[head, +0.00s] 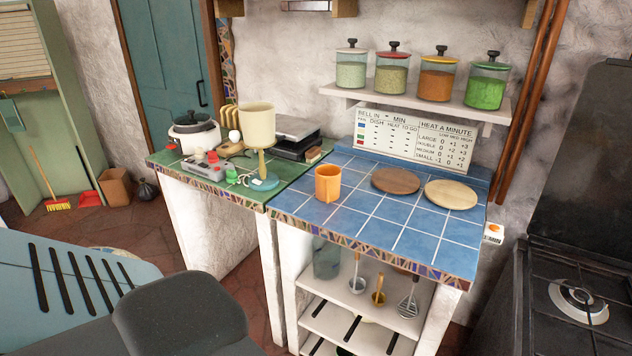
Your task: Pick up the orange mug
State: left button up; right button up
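The orange mug (328,184) stands upright on the blue tiled counter (372,224), near its left side. Nothing touches it. Neither of my grippers shows in the head view, so I cannot see whether they are open or shut.
Two round wooden boards (395,181) (451,195) lie right of the mug. A cream lamp-like object (257,127) on a blue base stands left of it on the green counter. A sign board (415,138) stands behind. A black stove (579,300) is at right. The counter's front is clear.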

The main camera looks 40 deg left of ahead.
aim_at(328, 186)
jog(key=j, duration=1.3)
